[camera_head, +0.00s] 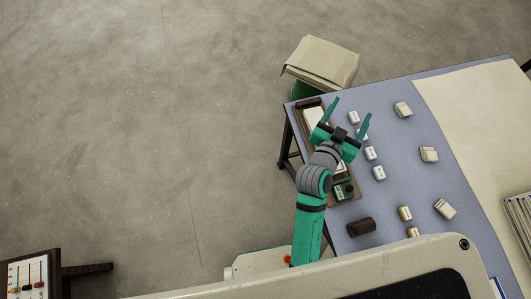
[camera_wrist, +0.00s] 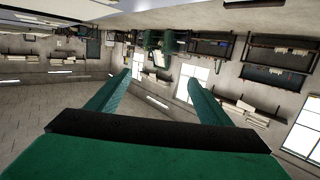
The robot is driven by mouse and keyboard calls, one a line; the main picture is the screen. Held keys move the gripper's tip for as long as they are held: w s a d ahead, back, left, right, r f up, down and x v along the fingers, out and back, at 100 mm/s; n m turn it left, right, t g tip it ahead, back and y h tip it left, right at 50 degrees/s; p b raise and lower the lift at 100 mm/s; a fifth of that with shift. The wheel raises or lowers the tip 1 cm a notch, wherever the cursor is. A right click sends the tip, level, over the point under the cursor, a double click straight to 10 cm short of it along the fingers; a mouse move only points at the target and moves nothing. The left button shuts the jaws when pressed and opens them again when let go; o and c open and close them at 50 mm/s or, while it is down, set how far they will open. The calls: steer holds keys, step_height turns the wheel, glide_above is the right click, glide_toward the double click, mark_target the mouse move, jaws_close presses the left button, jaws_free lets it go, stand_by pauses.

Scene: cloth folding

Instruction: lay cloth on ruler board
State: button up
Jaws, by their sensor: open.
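My gripper (camera_head: 351,108) is open and empty above the left part of the blue-grey table (camera_head: 395,185), its two teal fingers spread. The fingers also show in the wrist view (camera_wrist: 158,78), with only the room beyond them. A folded beige cloth-like piece (camera_head: 322,60) lies on top of a green round stand (camera_head: 303,91) behind the table, beyond the fingers. A broad flat cream sheet (camera_head: 478,125) covers the table's right side. I cannot tell whether it is cloth. No ruler board is clearly recognisable; a brown-framed tray (camera_head: 313,117) is partly hidden under my gripper.
Several small white labelled blocks (camera_head: 371,154) and cream pieces (camera_head: 429,154) stand on the table. A dark brown roll-like object (camera_head: 361,227) lies near the front. A small board with coloured lines (camera_head: 28,274) sits at the lower left. The floor (camera_head: 130,130) at left is clear.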

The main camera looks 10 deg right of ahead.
steer(key=s+a+f+n+t+y, duration=0.1)
steer(key=s+a+f+n+y, duration=0.2)
steer(key=s+a, duration=0.35)
steer(key=s+a+f+n+t+y, duration=0.1)
steer(key=s+a+f+n+y, duration=0.2)
steer(key=a, duration=0.7)
steer(key=s+a+f+n+t+y, duration=0.1)
steer(key=s+a+f+n+y, duration=0.2)
steer(key=s+a, duration=0.45)
steer(key=s+a+r+y, duration=0.2)
steer(key=s+a+r, duration=0.3)
steer(key=a, duration=0.3)
steer(key=shift+s+a+m+t, duration=0.15)
steer(key=shift+s+m+t, duration=0.15)
steer(key=shift+s, duration=0.1)
